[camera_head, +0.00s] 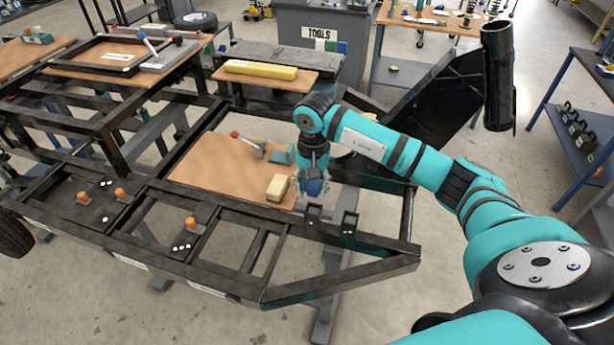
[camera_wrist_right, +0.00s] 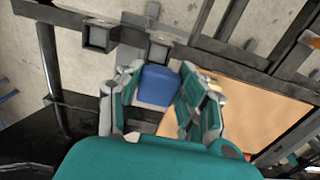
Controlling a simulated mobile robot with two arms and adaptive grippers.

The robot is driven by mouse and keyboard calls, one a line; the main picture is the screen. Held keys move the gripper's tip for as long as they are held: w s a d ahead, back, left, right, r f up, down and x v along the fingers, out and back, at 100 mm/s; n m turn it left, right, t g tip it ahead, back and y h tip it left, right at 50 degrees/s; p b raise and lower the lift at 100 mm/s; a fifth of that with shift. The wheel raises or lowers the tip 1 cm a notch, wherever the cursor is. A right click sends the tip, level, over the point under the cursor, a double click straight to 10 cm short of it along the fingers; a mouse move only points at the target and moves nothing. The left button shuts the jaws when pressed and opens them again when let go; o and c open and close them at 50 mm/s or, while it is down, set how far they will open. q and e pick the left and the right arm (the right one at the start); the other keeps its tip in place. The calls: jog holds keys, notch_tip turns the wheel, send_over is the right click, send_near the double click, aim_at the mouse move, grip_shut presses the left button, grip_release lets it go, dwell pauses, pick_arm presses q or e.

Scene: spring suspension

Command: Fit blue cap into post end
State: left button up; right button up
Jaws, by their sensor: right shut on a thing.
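My right gripper (camera_head: 313,178) points down over the front part of the black frame. It is shut on a blue cap (camera_head: 314,187). In the right wrist view the blue cap (camera_wrist_right: 158,85) sits between the two fingers (camera_wrist_right: 158,100), its lower part hidden by my gripper. Two short square black posts stand on the frame: one (camera_head: 314,211) just below the cap in the head view, the other (camera_head: 349,222) to its right. In the right wrist view their open square ends show, one post (camera_wrist_right: 158,50) just above the cap and the other (camera_wrist_right: 97,37) farther left. The cap appears apart from both. My left gripper is not in view.
A wooden board (camera_head: 225,165) beside the cap holds a yellow block (camera_head: 278,187), a red-handled tool (camera_head: 247,143) and a teal object (camera_head: 281,155). A large black upright tube (camera_head: 498,75) stands at right. Orange knobs (camera_head: 191,223) stick up from the frame at left.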

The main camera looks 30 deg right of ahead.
aim_at(313, 197)
jog(key=shift+s+f, duration=0.2)
jog(key=shift+s, duration=0.1)
jog(key=shift+f+b, duration=0.35)
jog(key=shift+f, duration=0.1)
jog(key=shift+w+f, duration=0.1)
jog(key=shift+f, duration=0.55)
jog(key=shift+f+b, duration=0.2)
jog(key=shift+b, duration=0.15)
jog(key=shift+f, duration=0.4)
jog(key=shift+f+b, duration=1.05)
jog(key=shift+b, duration=0.15)
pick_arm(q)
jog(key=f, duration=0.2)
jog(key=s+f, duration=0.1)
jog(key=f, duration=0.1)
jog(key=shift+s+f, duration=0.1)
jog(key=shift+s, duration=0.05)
pick_arm(e)
jog(key=shift+f, duration=0.2)
jog(key=shift+a, duration=0.1)
